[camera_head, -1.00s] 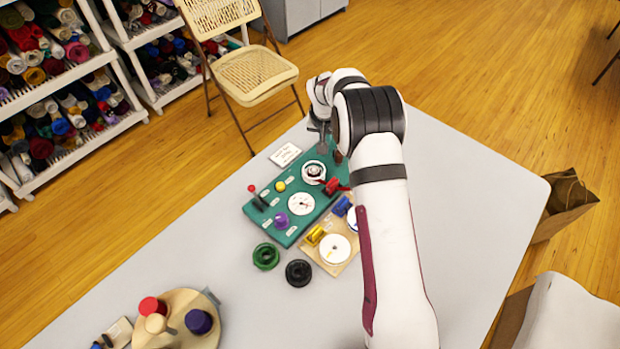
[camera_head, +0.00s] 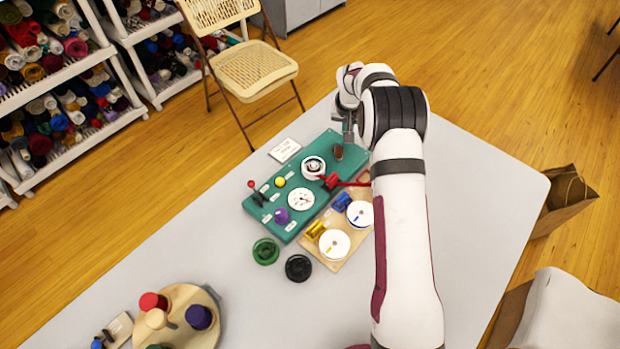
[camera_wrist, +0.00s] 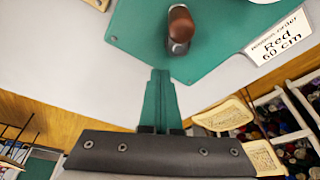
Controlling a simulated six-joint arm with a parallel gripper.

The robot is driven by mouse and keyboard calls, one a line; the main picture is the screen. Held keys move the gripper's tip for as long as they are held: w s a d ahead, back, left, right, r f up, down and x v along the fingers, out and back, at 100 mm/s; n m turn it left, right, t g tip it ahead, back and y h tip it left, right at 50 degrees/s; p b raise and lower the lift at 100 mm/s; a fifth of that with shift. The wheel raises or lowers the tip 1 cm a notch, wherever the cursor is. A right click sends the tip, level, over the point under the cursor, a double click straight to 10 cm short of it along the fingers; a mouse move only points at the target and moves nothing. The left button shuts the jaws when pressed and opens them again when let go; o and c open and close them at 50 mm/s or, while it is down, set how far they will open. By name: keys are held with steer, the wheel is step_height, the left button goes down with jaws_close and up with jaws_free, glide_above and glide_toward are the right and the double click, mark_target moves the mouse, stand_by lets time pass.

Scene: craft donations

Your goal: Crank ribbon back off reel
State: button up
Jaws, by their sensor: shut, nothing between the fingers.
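The green board (camera_head: 262,222) lies on the table with a white-rimmed round reel (camera_head: 313,167), a white dial (camera_head: 301,200) and a red part (camera_head: 329,181). Red ribbon (camera_head: 358,184) runs right from the red part. A brown crank knob (camera_head: 338,151) is at the board's far right end. It also shows in the wrist view (camera_wrist: 180,27). My gripper (camera_head: 347,137) is shut and empty beside the knob; its fingers (camera_wrist: 160,73) appear apart from the knob in the wrist view. The reel's link to the crank is not visible.
A card (camera_wrist: 285,38) reading "Red 60 cm" lies by the board. A wooden base (camera_head: 352,247) with spools adjoins the board. Green (camera_head: 265,251) and black (camera_head: 298,268) rings lie in front. A round wooden stand (camera_head: 180,335) is at front left.

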steer(key=o, duration=0.3)
step_height(320, 180, up, 8)
steer(key=shift+f, duration=0.2)
stand_by(0.4)
